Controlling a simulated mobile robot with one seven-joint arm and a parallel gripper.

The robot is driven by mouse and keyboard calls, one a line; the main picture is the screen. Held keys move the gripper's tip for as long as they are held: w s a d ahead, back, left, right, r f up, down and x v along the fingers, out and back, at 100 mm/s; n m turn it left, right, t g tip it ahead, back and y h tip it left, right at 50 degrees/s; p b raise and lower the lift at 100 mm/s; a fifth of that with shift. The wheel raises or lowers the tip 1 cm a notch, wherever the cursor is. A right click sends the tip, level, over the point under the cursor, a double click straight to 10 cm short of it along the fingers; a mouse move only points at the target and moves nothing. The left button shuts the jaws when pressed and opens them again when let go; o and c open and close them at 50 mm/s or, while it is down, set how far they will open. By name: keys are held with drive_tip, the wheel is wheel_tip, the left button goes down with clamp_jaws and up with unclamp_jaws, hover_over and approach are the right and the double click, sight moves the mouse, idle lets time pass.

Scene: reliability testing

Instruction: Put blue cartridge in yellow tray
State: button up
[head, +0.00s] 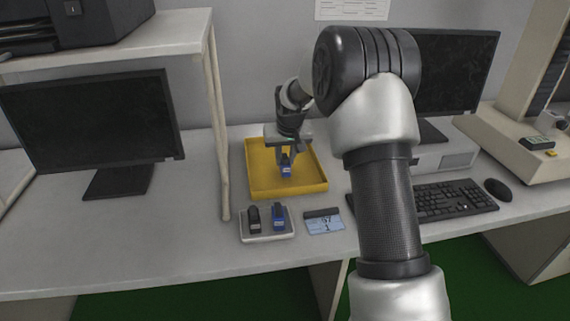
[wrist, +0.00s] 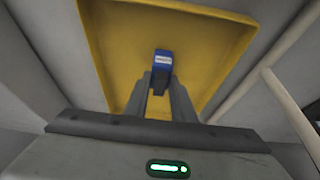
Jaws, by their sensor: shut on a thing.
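A yellow tray (head: 308,186) with a low rim lies on the table in the middle of the head view. It also fills much of the wrist view (wrist: 215,50). My gripper (head: 286,161) is above the tray, pointing down. It is shut on a blue cartridge (head: 286,171), which also shows between the fingertips in the wrist view (wrist: 162,62). The cartridge is over the tray floor; I cannot tell whether it touches it. A second blue cartridge (head: 279,216) stands in a small grey holder (head: 268,238) in front of the tray.
A black cartridge (head: 253,218) stands in the holder beside the second blue one. A small display device (head: 324,222) lies to its right. A shelf post (head: 217,130) rises left of the tray. A keyboard (head: 445,199) and monitors (head: 90,118) stand to the sides.

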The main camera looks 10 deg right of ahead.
drive_tip(key=shift+f, duration=0.6)
drive_tip(key=shift+f, duration=0.2)
drive_tip(key=o, duration=1)
